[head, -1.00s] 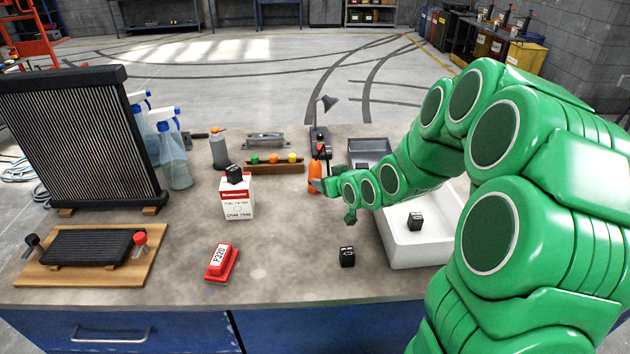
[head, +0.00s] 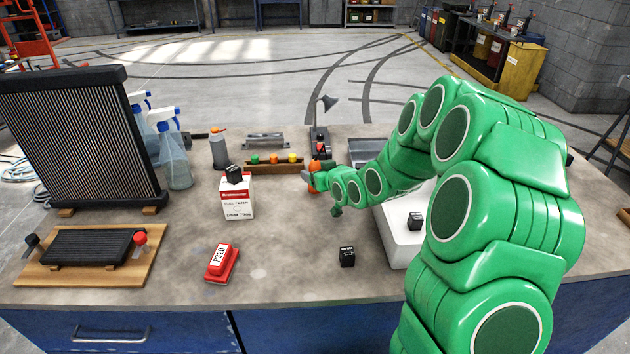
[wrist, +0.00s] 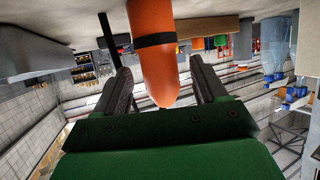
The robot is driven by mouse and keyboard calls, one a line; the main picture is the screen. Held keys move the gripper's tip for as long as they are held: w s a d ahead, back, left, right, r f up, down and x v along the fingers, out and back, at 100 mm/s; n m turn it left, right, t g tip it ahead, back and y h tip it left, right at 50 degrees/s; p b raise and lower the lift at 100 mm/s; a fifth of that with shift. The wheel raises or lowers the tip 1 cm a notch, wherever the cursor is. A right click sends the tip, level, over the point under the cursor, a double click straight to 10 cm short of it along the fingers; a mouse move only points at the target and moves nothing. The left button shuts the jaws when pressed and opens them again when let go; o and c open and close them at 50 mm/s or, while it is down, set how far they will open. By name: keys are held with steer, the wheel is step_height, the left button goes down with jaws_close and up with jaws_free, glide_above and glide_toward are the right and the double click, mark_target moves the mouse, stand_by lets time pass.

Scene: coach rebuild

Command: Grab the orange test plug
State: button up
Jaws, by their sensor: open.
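A small orange plug (head: 273,158) stands in a wooden rack (head: 268,169), between a green plug (head: 254,159) and a yellow one (head: 292,157). The rack also shows behind, in the upside-down wrist view (wrist: 208,27). My gripper (head: 311,179) is open at the right of the rack. In the wrist view, a larger tapered orange body with a black band (wrist: 152,65) stands between the spread fingers of my gripper (wrist: 163,88), with a gap on each side. It also shows at my gripper in the head view (head: 319,186), partly hidden. I cannot tell its full shape.
A white tray (head: 395,232) stands under my arm, with a black cube (head: 415,221) there. Another black cube (head: 347,256) and a red block (head: 221,262) lie at the front. A white filter box (head: 237,200) stands left. The table between is clear.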

steer(key=shift+r+x, duration=0.2)
steer(key=shift+x, duration=1.6)
steer(key=shift+a, duration=0.1)
steer(key=c, duration=1.2)
